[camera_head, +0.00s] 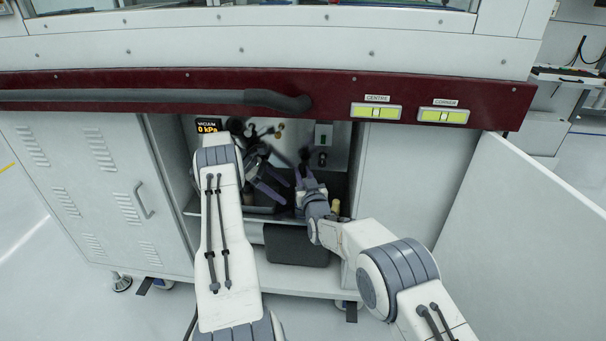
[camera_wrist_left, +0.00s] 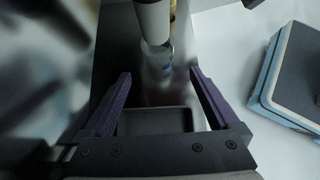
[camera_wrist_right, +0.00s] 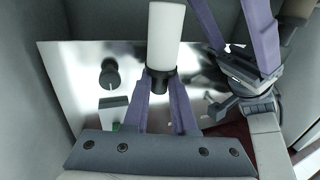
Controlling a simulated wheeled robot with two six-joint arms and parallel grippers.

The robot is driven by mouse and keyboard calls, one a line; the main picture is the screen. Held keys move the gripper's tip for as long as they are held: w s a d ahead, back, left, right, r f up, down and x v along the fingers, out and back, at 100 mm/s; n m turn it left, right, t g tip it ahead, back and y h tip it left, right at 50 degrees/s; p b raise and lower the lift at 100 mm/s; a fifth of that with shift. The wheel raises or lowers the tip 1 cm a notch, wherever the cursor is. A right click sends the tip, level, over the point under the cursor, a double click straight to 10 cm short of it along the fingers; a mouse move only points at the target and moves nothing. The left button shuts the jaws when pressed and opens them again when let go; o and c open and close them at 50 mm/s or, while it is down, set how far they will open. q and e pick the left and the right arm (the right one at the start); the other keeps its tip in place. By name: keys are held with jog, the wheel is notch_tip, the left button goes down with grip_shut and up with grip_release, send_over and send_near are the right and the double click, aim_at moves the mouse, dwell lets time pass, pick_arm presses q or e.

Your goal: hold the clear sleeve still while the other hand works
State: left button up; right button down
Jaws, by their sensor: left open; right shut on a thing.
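In the left wrist view a clear, glassy part that looks like the sleeve (camera_wrist_left: 158,62) sits below a white cylinder (camera_wrist_left: 153,20). My left gripper (camera_wrist_left: 165,95) is open, its purple fingers spread on either side of and short of the clear part, not touching it. My left gripper also shows in the head view (camera_head: 272,186). My right gripper (camera_wrist_right: 161,85) is shut on a white cylinder with a black collar (camera_wrist_right: 165,38). In the head view my right gripper (camera_head: 306,176) is beside the left one inside the cabinet. The sleeve cannot be made out there.
The cabinet opening is narrow, with a dark red beam (camera_head: 330,95) above and an open door (camera_head: 530,215) at right. A display (camera_head: 207,127) reads 0 kPa. A black knob (camera_wrist_right: 110,76) sits on the shiny back panel. A blue-edged grey block (camera_wrist_left: 298,75) lies at right.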

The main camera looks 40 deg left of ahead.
pick_arm(q)
jog(key=v, duration=0.7)
jog(key=shift+a+r, duration=0.2)
jog(key=shift+s, duration=0.2)
